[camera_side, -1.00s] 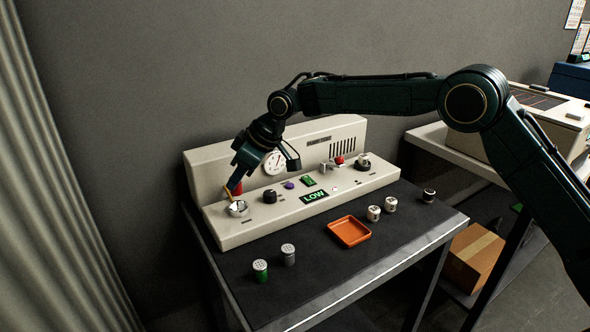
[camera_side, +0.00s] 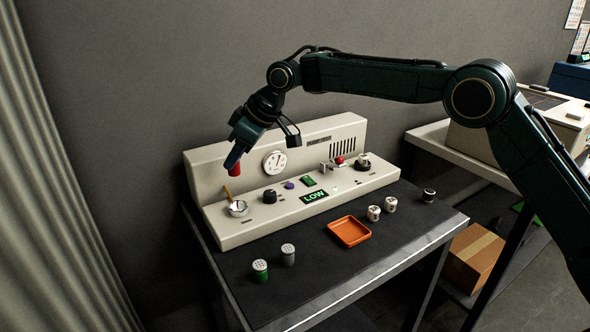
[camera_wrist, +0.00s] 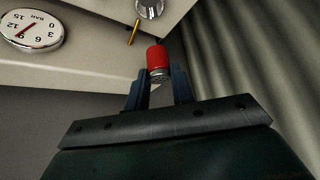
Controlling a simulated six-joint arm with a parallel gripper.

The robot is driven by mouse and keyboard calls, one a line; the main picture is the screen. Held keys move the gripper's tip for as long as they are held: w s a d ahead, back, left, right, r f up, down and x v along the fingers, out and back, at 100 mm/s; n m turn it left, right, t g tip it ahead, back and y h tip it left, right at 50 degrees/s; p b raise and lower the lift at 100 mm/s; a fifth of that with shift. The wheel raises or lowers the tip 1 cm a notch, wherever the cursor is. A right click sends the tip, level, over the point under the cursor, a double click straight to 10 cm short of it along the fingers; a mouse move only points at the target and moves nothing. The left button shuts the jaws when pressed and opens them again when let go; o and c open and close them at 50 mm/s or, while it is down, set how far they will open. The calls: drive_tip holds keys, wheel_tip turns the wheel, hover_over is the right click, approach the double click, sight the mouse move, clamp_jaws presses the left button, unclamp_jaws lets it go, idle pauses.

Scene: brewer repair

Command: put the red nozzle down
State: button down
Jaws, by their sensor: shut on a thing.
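The red nozzle (camera_side: 235,169) is a short red cylinder held in my gripper (camera_side: 233,163), in the air above the left end of the brewer panel. In the wrist view the red nozzle (camera_wrist: 157,60) sits between the two dark fingers of my gripper (camera_wrist: 158,84), its grey perforated end towards the camera. Below it on the panel is a silver round fitting (camera_side: 238,208) with a thin yellow piece (camera_side: 228,192) beside it. The nozzle is apart from the fitting. The fitting also shows at the top of the wrist view (camera_wrist: 150,7).
A green nozzle (camera_side: 260,270) and a grey nozzle (camera_side: 288,254) stand on the dark table at the front left. An orange tray (camera_side: 349,244) looks empty. Two pale cylinders (camera_side: 382,208) and a dark one (camera_side: 429,195) stand further right. A gauge (camera_side: 275,162) is on the back panel.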

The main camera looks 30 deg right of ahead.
drive_tip(key=s+d+r, duration=0.3)
drive_tip(key=s+d, duration=0.5)
drive_tip(key=d, duration=0.2)
drive_tip(key=s+d+r, duration=0.3)
drive_tip(key=s+d, duration=0.5)
drive_tip(key=d, duration=0.2)
drive_tip(key=shift+s+r, duration=0.15)
drive_tip(key=shift+s, duration=0.15)
wheel_tip(320, 180, down, 20)
drive_tip(key=shift+f, duration=0.1)
idle(0.4)
drive_tip(key=c, duration=1.2)
unclamp_jaws()
drive_tip(key=shift+f, duration=0.1)
